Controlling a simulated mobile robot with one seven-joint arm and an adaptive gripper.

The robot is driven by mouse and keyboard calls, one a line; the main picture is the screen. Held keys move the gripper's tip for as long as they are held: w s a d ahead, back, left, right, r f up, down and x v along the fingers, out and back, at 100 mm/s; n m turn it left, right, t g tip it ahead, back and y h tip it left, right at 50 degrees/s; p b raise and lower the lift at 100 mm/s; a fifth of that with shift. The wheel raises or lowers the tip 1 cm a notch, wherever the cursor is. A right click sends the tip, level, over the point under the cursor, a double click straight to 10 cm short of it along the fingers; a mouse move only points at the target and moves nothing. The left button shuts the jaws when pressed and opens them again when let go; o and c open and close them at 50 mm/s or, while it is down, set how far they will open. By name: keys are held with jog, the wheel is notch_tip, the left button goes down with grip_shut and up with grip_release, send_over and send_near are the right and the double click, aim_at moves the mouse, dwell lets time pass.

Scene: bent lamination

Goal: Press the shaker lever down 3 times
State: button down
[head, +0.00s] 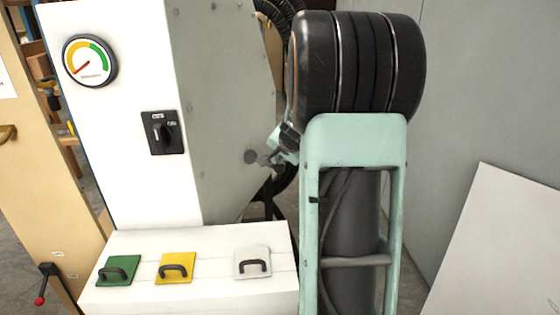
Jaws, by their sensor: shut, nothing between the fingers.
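My gripper (270,159) is small in view just right of the knob, largely hidden behind my own arm. Its fingers look shut and empty. The tips are close to the knob, but I cannot tell whether they touch it.
The machine front (135,60) carries a gauge (90,60) and a black rotary switch (162,132). Below, a white box (195,240) bears green, yellow and white handled plates. A red-tipped handle (40,300) is at lower left. A pale board (500,250) leans at right.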

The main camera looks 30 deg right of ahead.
jog(key=shift+f+b, duration=0.9)
dwell(0.6)
dwell(0.6)
jog(key=shift+r+p, duration=2)
jog(key=shift+r, duration=0.45)
jog(key=shift+r, duration=0.1)
notch_tip(320, 180, up, 5)
jog(key=p, duration=0.4)
dwell(0.5)
